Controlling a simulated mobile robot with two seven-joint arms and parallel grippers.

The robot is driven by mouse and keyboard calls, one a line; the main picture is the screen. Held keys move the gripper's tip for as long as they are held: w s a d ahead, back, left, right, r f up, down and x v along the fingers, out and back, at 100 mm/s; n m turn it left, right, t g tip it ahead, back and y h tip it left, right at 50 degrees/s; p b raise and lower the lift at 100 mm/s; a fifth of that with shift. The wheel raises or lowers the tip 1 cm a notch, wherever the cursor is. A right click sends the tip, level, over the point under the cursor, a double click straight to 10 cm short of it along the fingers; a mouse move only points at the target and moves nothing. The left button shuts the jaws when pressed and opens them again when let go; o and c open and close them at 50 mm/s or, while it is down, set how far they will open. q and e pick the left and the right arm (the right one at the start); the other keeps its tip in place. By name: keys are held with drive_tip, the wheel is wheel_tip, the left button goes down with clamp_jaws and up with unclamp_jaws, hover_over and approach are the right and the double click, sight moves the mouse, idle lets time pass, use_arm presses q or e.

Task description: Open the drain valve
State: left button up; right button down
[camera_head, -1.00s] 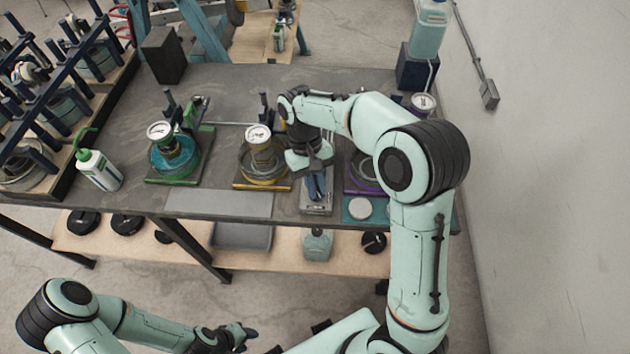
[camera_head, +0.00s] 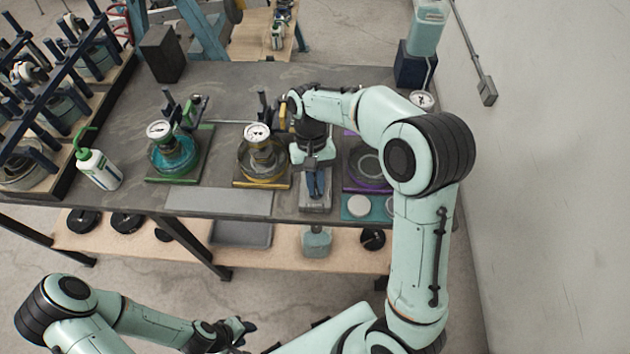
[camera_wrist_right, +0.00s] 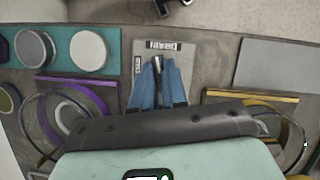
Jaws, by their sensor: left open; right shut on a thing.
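The drain valve's grey plate (camera_head: 316,206) lies near the front edge of the bench. The same plate (camera_wrist_right: 178,54) shows in the right wrist view, with a dark printed label at its edge. A slim dark lever (camera_wrist_right: 158,66) stands over it. My right gripper (camera_head: 317,192) is above the plate, pointing down. Its blue fingers (camera_wrist_right: 161,82) are shut on the lever, one on each side. The valve body below the fingers is hidden. My left gripper (camera_head: 245,332) is open and empty, low in the head view, away from the bench.
A gauge on a yellow-edged base (camera_head: 262,184) stands left of the plate, and a purple-edged base (camera_head: 366,188) stands right. A teal tray (camera_head: 382,213) with round discs is at the front right. A white bottle (camera_head: 97,168) stands at the left. A wall is on the right.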

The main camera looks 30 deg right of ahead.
drive_tip(key=c, duration=1.2)
unclamp_jaws()
drive_tip(key=shift+o, duration=0.2)
use_arm(q)
drive_tip(key=shift+t, duration=0.3)
drive_tip(key=w+r+p, duration=0.2)
drive_tip(key=w+r, duration=0.1)
drive_tip(key=shift+w, duration=0.2)
use_arm(e)
drive_tip(key=v, duration=1.3)
drive_tip(key=shift+r, duration=0.2)
use_arm(q)
drive_tip(key=shift+w, duration=0.1)
